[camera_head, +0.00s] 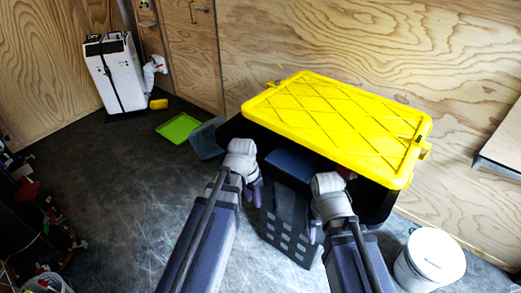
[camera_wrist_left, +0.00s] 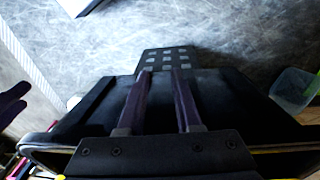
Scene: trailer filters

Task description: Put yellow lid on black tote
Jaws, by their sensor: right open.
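The yellow lid (camera_head: 340,120) lies over the black tote (camera_head: 375,200), with a raised diamond pattern facing up. It looks shifted towards the back right, and a dark strip of the tote (camera_head: 238,130) shows past its left end. Whether its rim is seated is hidden. My left gripper (camera_head: 257,192) is at the tote's near left side, below the lid; its two purple fingers are apart and empty in the left wrist view (camera_wrist_left: 163,72). My right gripper (camera_head: 313,232) is open in front of the tote, near the lid's front edge, and holds nothing visible.
A white bucket (camera_head: 430,258) stands right of the tote. A bluish translucent bin (camera_head: 207,138) and a green tray (camera_head: 178,128) lie to its left. A white appliance (camera_head: 116,75) stands at the back left. Plywood walls close off the back.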

